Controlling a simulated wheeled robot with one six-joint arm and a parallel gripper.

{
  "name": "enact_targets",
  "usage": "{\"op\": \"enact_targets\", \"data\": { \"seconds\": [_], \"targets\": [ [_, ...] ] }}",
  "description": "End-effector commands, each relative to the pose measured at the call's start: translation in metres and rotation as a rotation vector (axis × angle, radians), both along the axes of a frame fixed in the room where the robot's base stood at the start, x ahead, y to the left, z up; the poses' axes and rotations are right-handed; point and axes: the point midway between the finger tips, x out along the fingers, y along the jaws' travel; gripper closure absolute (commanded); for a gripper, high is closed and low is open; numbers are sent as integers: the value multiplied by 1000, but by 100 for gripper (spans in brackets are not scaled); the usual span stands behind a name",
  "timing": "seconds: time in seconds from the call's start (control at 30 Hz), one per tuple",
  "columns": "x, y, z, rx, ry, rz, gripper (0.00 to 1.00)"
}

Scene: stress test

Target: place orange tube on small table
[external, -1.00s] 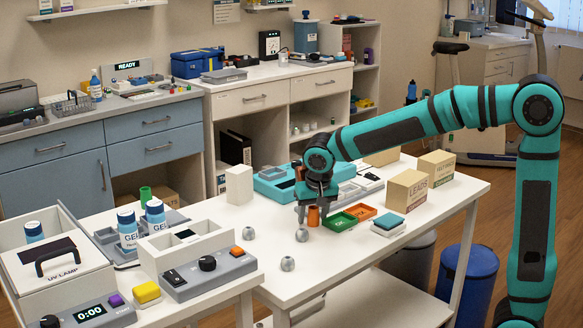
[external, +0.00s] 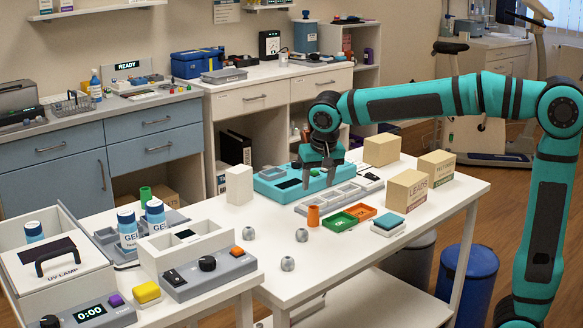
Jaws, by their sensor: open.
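The orange tube (external: 313,216) stands upright on the small white table (external: 340,245), just left of the green tray. My gripper (external: 318,182) is open and empty. It points down above the back of the table, over the teal device and the grey compartment tray, behind the tube and apart from it.
A green tray (external: 339,221) and an orange tray (external: 361,212) lie right of the tube. Cardboard boxes (external: 407,191) stand at the right. Grey round knobs (external: 287,264) sit on the front left. A white block (external: 239,185) stands at the back left. The front table surface is mostly clear.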

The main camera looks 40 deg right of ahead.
Motion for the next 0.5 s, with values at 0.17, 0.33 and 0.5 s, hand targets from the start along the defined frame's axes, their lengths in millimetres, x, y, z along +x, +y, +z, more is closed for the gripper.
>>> {"op": "enact_targets", "data": {
  "seconds": [0.17, 0.33, 0.5],
  "targets": [
    [-1, 0, 2, 0, 0, 0, 49],
    [-2, -3, 4, 6, -9, 5, 49],
    [-13, -25, 22, 45, -88, 46, 49]
  ]
}}
